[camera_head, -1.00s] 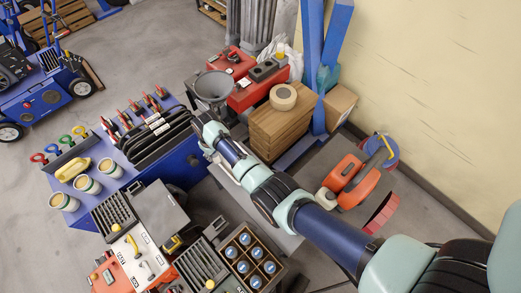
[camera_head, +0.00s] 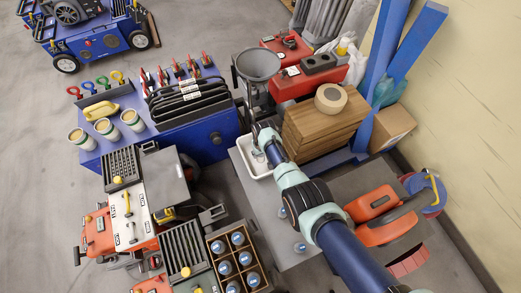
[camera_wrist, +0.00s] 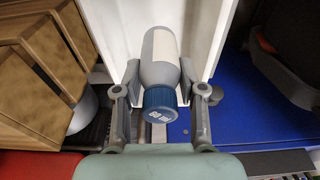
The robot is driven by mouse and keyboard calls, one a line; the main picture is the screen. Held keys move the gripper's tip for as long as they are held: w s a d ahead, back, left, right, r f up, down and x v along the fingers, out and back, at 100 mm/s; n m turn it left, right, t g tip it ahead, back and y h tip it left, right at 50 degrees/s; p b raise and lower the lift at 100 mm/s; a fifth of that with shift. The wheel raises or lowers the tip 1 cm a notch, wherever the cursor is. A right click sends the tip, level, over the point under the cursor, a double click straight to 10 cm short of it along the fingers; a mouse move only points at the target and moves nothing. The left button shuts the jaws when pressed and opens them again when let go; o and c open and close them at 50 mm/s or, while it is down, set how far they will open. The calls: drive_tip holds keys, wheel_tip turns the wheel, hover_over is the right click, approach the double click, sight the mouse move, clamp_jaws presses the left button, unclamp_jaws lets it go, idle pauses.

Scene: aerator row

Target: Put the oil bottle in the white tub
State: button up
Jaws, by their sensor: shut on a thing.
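The oil bottle (camera_wrist: 160,70) is grey with a pale label and a blue cap, seen cap-first in the wrist view. My gripper (camera_wrist: 160,85) is shut on it, one finger on each side. The white tub (camera_wrist: 209,30) shows behind the bottle, its pale walls on both sides of it. In the head view the white tub (camera_head: 246,163) stands on a grey table, and my gripper (camera_head: 262,150) is over it, partly covering it. Whether the bottle is above the rim or inside, or touches the floor of the tub, I cannot tell.
A stack of brown boards (camera_head: 315,130) stands close right of the tub, with a tape roll (camera_head: 330,98) on top. A grey funnel (camera_head: 257,65) is behind. A blue bench (camera_head: 205,140) is left. A crate of blue-capped bottles (camera_head: 216,246) is in front.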

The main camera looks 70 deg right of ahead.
sight(260, 158)
wheel_tip(260, 158, down, 6)
drive_tip(key=b, duration=0.4)
drive_tip(key=shift+r, duration=0.1)
drive_tip(key=o, duration=1.2)
drive_tip(key=r+p, duration=0.3)
drive_tip(key=r, duration=0.1)
drive_tip(key=s+r+p, duration=0.1)
drive_tip(key=r+p, duration=0.3)
drive_tip(key=a+r+p, duration=0.1)
drive_tip(key=r+p, duration=0.3)
drive_tip(key=shift+s+a, duration=0.1)
drive_tip(key=shift+s, duration=0.05)
